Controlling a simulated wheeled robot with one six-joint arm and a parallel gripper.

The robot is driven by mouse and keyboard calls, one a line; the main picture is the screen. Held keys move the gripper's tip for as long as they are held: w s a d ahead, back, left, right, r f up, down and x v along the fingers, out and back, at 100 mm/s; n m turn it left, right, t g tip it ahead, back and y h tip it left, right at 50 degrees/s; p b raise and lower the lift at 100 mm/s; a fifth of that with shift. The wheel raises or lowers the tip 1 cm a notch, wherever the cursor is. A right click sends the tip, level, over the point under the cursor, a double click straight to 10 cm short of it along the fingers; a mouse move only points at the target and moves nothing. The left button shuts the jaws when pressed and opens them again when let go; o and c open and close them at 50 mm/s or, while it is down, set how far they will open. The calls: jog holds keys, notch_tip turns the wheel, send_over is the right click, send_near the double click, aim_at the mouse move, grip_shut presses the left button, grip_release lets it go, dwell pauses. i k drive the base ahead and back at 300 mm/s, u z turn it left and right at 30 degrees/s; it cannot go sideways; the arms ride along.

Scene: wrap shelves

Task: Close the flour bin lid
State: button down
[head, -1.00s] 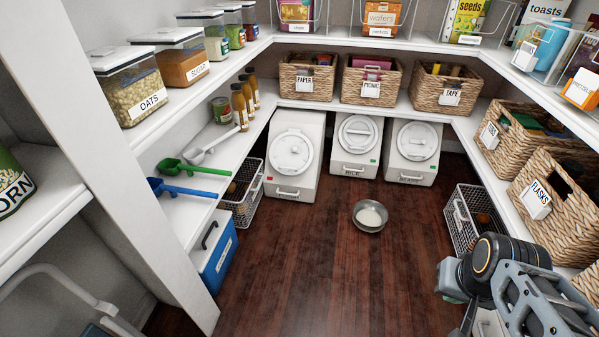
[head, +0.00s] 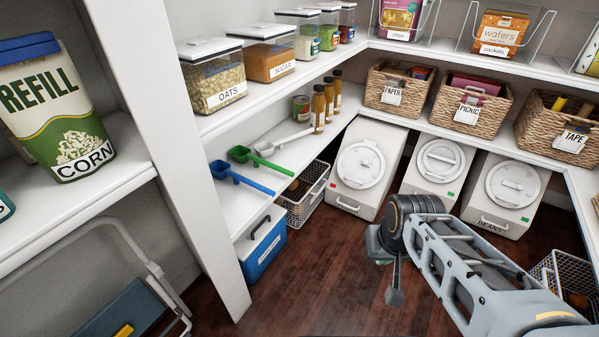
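Three white bins stand on the floor under the back shelf, each with a round lid on its sloped front. The left bin (head: 345,200) has a small red mark; its label is too small to read, so I cannot confirm it is the flour bin. Its round lid (head: 361,165) lies over the opening; I cannot tell whether it is fully seated. The middle bin (head: 437,162) and the right bin (head: 508,195), labelled BEANS, have green marks. My gripper (head: 394,292) hangs over the floor in front of the bins, apart from them. Its finger gap does not show clearly.
A wire basket (head: 303,197) and a blue box (head: 262,247) stand left of the bins. Scoops (head: 240,177) lie on the low left shelf. Another wire basket (head: 566,285) is at right. A white post (head: 190,170) stands at left. Floor in front is partly clear.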

aim_at(354, 175)
jog(key=u, duration=0.4)
jog(key=i, duration=1.1)
jog(key=u, duration=0.05)
